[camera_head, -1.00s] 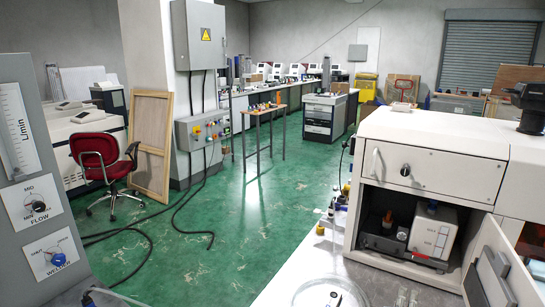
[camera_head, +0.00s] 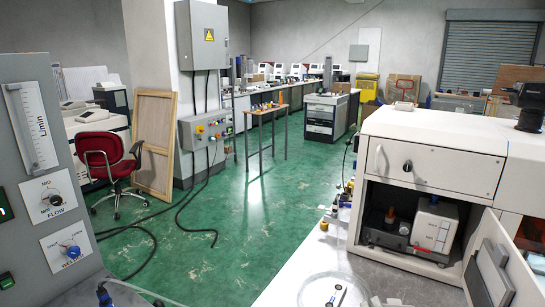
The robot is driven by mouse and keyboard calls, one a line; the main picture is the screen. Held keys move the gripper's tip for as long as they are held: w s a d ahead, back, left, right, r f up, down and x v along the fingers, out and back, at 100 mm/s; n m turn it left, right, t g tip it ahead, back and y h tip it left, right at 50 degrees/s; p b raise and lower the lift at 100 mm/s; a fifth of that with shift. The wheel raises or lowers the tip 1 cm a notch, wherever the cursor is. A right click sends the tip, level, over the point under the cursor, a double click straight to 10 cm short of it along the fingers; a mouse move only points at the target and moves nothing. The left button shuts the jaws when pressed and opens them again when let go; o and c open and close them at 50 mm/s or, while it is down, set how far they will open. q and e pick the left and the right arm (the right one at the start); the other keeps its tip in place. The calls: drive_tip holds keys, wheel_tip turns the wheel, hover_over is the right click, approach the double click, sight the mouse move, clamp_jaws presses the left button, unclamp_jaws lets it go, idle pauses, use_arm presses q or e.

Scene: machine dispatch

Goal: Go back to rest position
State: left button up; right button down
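Neither of my grippers shows in the head camera view, and no part of my arms can be made out. Whether they hold anything cannot be seen. The task names no other object. To the right stands a white machine (camera_head: 430,140) with its lower compartment open and its small door (camera_head: 495,265) swung out. A grey-white boxy unit (camera_head: 432,228) sits inside.
A grey panel with dials (camera_head: 58,205) stands close on the left. A clear round dish (camera_head: 305,292) lies on the white bench at the bottom. A red chair (camera_head: 102,160), black floor cables (camera_head: 185,225) and a small table (camera_head: 265,110) stand beyond. Green floor (camera_head: 250,215) between is open.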

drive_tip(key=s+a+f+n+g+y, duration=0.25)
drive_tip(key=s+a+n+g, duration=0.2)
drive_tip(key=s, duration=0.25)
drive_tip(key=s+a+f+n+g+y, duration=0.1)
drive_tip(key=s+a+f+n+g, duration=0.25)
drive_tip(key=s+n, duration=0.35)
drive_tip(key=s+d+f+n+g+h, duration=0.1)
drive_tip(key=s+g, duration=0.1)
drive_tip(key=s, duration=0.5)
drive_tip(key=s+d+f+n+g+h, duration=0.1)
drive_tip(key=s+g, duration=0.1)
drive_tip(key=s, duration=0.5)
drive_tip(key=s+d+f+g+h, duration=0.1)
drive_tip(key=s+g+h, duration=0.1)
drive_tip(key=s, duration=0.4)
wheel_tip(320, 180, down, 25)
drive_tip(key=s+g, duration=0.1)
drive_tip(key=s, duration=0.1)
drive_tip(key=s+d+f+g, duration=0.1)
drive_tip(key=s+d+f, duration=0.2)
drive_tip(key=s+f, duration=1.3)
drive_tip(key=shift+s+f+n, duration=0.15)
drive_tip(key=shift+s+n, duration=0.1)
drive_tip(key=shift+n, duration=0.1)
